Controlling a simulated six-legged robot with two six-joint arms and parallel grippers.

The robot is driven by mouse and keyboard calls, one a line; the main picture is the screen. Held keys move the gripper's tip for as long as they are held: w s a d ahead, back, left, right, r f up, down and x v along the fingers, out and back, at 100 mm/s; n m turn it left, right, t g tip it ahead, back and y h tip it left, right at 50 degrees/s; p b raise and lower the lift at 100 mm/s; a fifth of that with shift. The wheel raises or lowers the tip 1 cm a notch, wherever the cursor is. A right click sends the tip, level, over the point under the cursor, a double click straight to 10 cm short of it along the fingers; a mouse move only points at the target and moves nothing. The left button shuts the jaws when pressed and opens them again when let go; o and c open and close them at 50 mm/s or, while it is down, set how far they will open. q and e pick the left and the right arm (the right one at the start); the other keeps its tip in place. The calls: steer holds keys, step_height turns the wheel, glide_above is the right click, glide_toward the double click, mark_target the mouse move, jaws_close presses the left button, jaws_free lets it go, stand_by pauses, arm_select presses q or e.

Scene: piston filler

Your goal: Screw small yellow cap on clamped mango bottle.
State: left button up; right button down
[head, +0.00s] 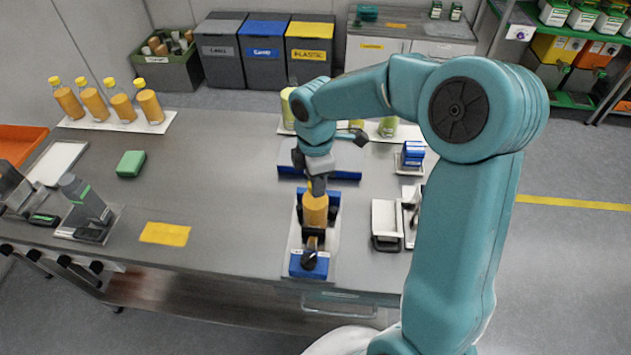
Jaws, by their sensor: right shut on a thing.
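The mango bottle (314,211) is orange and stands upright in a blue and black clamp (309,263) at the front middle of the table. My right gripper (317,188) points down right over the bottle's neck. It is shut on the small yellow cap (310,184), of which only a sliver shows. The gripper hides the neck, so I cannot tell whether the cap touches the thread or sits straight. My left gripper is not in view.
Several capped orange bottles (150,106) stand on a white tray at the back left. A green sponge (131,164), a yellow cloth (165,234) and grey devices (86,203) lie left of the clamp. White and black containers (386,222) stand close on its right. The table between sponge and clamp is clear.

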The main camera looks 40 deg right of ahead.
steer(key=m, duration=0.2)
steer(key=shift+m, duration=0.3)
steer(key=m+b, duration=0.1)
steer(key=m, duration=0.1)
steer(key=shift+f+m, duration=0.2)
steer(key=shift+m, duration=0.2)
steer(key=m+b, duration=0.1)
steer(key=m, duration=0.3)
steer(key=shift+r, duration=0.15)
steer(key=c, duration=0.7)
jaws_free()
step_height(320, 180, up, 7)
steer(key=p, duration=0.5)
steer(key=shift+r+p, duration=0.1)
steer(key=shift+p, duration=0.25)
